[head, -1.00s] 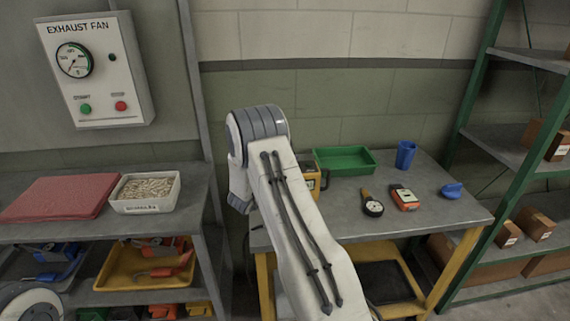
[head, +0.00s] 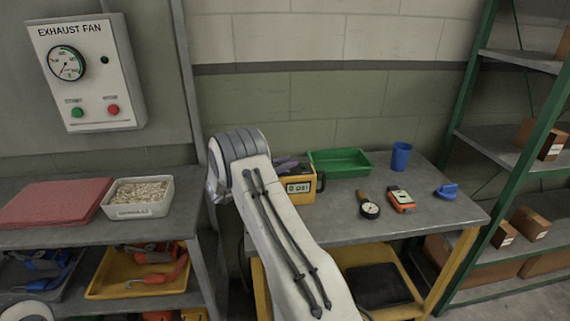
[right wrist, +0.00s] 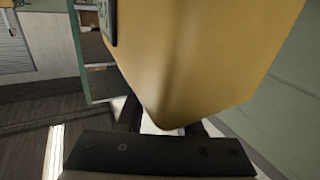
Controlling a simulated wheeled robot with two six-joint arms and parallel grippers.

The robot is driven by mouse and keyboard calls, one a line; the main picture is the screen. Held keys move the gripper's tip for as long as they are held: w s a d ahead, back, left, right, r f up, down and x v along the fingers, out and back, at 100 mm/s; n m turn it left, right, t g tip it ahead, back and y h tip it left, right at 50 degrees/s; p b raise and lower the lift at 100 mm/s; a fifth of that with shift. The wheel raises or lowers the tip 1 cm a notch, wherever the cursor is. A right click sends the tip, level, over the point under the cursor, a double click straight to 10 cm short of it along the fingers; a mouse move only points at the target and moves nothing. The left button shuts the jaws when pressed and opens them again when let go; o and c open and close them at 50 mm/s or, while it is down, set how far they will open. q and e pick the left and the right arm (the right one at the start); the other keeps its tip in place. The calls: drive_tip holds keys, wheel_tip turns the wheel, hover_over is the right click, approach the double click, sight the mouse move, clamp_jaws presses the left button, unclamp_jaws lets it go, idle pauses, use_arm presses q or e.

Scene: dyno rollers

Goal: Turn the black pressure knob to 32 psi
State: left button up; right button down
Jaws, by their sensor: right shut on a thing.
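The yellow pressure box (head: 309,196) stands at the left end of the right-hand table, and its display reads 0 psi. It fills much of the right wrist view (right wrist: 200,60). My right gripper (head: 289,167) is at the box's top and far side, partly hidden behind my arm and the box. In the right wrist view its dark base shows below the box, and the box hides the fingertips. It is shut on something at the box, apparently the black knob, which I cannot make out. My left gripper is not in view.
A green tray (head: 341,151), a blue cup (head: 401,156), a round gauge (head: 369,209), an orange meter (head: 401,201) and a blue item (head: 447,191) are on the table. A red folder (head: 50,203) and a white bin (head: 112,205) lie left. Green shelving stands right.

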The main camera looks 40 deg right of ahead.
drive_tip(key=c, duration=0.5)
unclamp_jaws()
drive_tip(key=shift+c, duration=0.2)
drive_tip(key=a+b, duration=0.1)
drive_tip(key=a, duration=0.9)
drive_tip(key=shift+w+a+b, duration=0.2)
drive_tip(key=shift+a+b, duration=0.05)
drive_tip(key=shift+b, duration=0.15)
drive_tip(key=shift+w+r, duration=0.1)
